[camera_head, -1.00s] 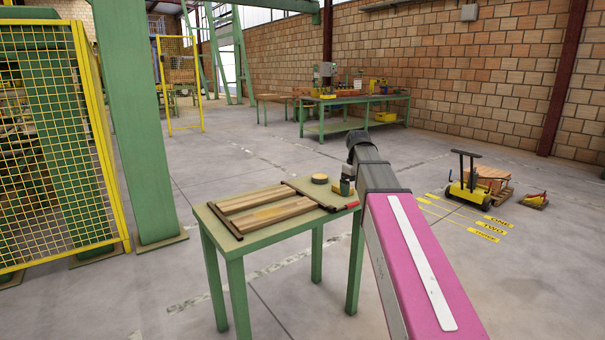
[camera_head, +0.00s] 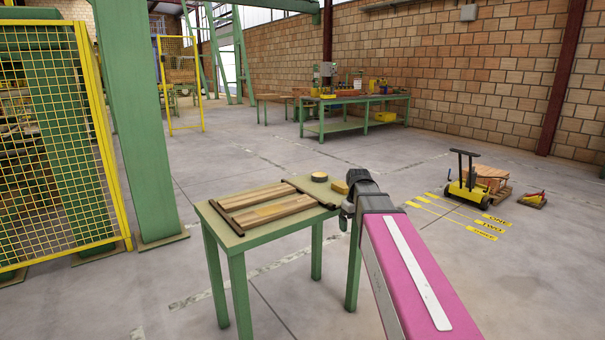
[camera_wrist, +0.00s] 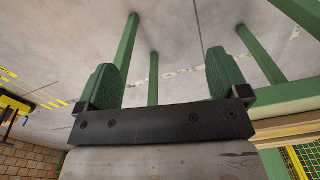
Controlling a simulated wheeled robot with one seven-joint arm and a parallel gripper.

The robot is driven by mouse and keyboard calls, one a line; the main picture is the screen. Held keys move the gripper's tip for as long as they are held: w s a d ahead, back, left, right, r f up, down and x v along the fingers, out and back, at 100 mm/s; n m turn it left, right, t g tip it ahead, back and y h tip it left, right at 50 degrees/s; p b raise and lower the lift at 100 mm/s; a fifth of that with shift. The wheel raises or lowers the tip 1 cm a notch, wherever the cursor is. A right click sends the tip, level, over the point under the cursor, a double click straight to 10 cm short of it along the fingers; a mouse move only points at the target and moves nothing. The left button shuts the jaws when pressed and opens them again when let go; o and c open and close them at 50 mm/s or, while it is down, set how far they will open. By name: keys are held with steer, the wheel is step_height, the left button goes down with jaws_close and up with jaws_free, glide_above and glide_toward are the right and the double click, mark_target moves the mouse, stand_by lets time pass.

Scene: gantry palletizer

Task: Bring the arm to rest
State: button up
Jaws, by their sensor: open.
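My arm (camera_head: 405,270), pink with a pale strip, reaches forward to the right end of the green table (camera_head: 235,241). My gripper (camera_head: 344,222) shows small and partly hidden by my wrist, beside the table's right edge. In the wrist view my gripper (camera_wrist: 162,78) has two green fingers standing wide apart, with nothing between them. Floor and green table legs show beyond the fingers.
A slatted wooden frame (camera_head: 268,196) lies on the green table. A round yellow-topped piece (camera_head: 319,177) and a yellow block (camera_head: 340,187) are near its far right corner. A yellow cart (camera_head: 467,188) stands to the right.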

steer(key=s+f+m, duration=0.5)
steer(key=s+f, duration=1.1)
steer(key=f, duration=0.3)
steer(key=shift+s+f, duration=0.2)
steer(key=shift+f, duration=0.05)
